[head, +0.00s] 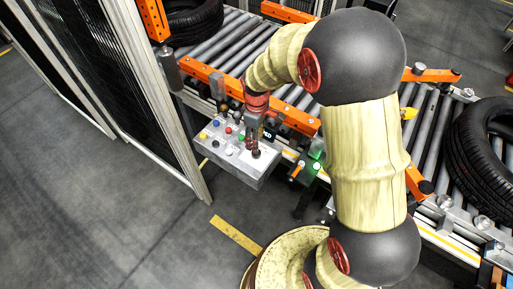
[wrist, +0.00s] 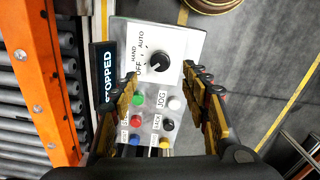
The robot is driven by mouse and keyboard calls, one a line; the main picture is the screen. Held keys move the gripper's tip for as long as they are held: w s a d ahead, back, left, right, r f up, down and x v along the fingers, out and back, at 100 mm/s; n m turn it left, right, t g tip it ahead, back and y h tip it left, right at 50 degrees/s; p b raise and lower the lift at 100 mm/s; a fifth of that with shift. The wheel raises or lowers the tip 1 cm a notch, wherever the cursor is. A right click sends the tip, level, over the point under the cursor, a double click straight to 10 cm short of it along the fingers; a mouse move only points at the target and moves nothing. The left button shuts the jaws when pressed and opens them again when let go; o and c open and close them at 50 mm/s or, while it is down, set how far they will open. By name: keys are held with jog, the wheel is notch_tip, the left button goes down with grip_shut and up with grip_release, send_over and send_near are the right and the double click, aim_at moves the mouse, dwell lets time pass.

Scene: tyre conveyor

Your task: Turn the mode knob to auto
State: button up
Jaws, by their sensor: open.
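The mode knob (wrist: 158,62) is a round black knob on a white plate in the wrist view. The labels OFF, HAND and AUTO stand to its left. I cannot tell for sure which label its mark points at. In the head view the knob (head: 256,154) is at the right end of the grey control box (head: 245,173). My gripper (wrist: 165,80) is open and empty over the panel, with one finger to each side, slightly below the knob in the picture. No contact with the knob shows. In the head view my gripper (head: 260,130) is partly hidden against the box.
A display (wrist: 106,75) beside the knob reads STOPPED. Several coloured buttons (wrist: 150,124) sit close below the knob, between the fingers. The roller conveyor (head: 430,115) with orange rails runs behind the box and carries a tyre (head: 480,150). A mesh fence (head: 125,80) stands at left.

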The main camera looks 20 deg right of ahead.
aim_at(256, 154)
notch_tip(256, 154, down, 8)
jog(key=shift+b, duration=0.45)
jog(key=c, duration=0.3)
jog(key=c, duration=0.8)
jog(key=shift+c, duration=0.2)
